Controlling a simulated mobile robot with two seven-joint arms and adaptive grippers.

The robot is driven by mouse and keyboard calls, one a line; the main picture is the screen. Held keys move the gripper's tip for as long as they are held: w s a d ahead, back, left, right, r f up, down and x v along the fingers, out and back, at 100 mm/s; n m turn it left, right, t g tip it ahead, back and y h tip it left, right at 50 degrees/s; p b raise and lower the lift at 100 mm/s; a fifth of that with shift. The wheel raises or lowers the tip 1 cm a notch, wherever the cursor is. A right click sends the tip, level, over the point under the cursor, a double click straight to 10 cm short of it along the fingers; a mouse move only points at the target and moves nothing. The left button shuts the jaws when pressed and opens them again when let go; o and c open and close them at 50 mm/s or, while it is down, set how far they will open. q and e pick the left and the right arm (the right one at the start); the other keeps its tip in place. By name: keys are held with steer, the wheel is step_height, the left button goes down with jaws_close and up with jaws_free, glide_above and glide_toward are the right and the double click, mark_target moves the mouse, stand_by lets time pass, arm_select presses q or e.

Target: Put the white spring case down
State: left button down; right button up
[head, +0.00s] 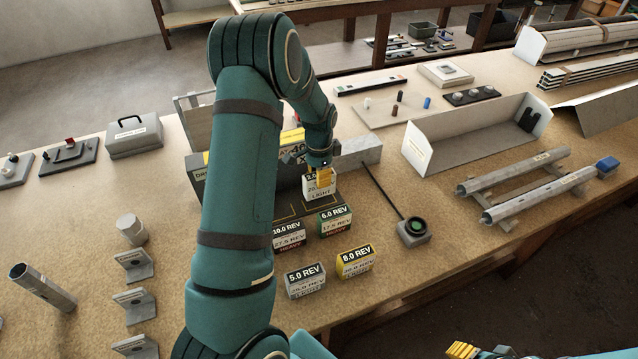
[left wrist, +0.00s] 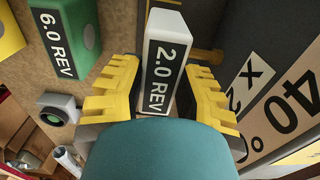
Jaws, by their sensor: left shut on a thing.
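The white spring case (head: 317,189), labelled 2.0 REV with LIGHT below, is upright between the yellow fingers of my left gripper (head: 323,176). In the left wrist view the white case (left wrist: 167,50) sits between the two ribbed fingers of the left gripper (left wrist: 160,95), which is shut on it. It is at the dark board with yellow lines (head: 292,211); I cannot tell whether its base touches the board. Yellow ribbed fingers of my right gripper (head: 462,350) show at the bottom edge, partly cut off.
Close by stand a green 6.0 REV case (head: 335,222), a 10.0 REV case (head: 288,238), a grey 5.0 REV case (head: 305,281) and a yellow 8.0 REV case (head: 355,262). A device with a green-black lens (head: 414,229) is to the right. My left arm hides part of the board.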

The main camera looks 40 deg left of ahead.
arm_select(q)
steer(key=shift+f, duration=1.6)
steer(key=shift+f, duration=0.1)
steer(key=c, duration=0.7)
jaws_free()
steer(key=shift+c, duration=0.2)
step_height(320, 180, up, 12)
steer(key=shift+r, duration=0.15)
